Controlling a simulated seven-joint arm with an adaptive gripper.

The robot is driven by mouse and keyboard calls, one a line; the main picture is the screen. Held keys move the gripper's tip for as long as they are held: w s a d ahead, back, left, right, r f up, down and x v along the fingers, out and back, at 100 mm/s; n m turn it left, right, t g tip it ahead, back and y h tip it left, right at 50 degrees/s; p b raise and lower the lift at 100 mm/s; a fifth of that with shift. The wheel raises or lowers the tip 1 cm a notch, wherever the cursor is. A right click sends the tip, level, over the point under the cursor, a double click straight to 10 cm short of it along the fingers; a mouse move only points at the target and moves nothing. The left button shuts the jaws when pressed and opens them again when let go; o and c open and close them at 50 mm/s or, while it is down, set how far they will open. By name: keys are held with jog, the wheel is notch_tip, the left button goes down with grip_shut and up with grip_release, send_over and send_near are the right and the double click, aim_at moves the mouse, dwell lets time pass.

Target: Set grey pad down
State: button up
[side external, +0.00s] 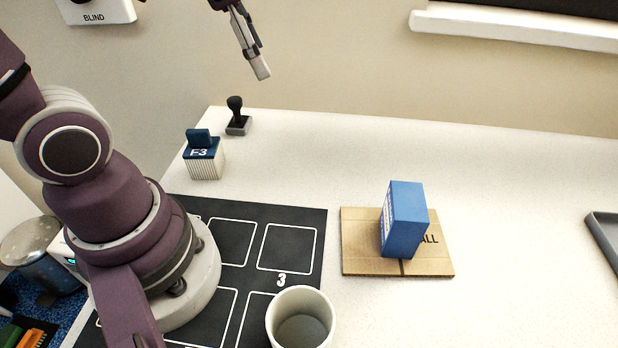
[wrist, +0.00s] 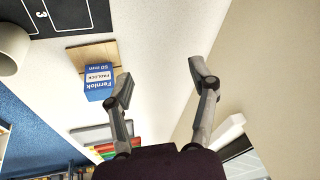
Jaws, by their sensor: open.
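My gripper (side external: 260,70) is raised high above the back left of the table. In the wrist view my gripper (wrist: 161,82) has its fingers spread, with nothing between them. I cannot make out a grey pad for certain in either view. A hand stamp (side external: 237,118) with a black handle and a greyish base stands at the back left, below my gripper. A grey tray (side external: 603,243) is cut off at the right edge.
A blue padlock box (side external: 405,220) stands on a flat cardboard piece (side external: 356,258). A white cup (side external: 281,318) stands at the front by the black numbered mat (side external: 314,222). A ribbed block marked F-3 (side external: 204,160) stands at left. The table's back right is clear.

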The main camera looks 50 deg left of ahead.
jog(key=s+d+f+n+t, duration=0.1)
jog(key=s+d+n, duration=0.3)
jog(key=s+n, duration=0.1)
jog(key=shift+d+f, duration=0.15)
jog(key=shift+f, duration=0.25)
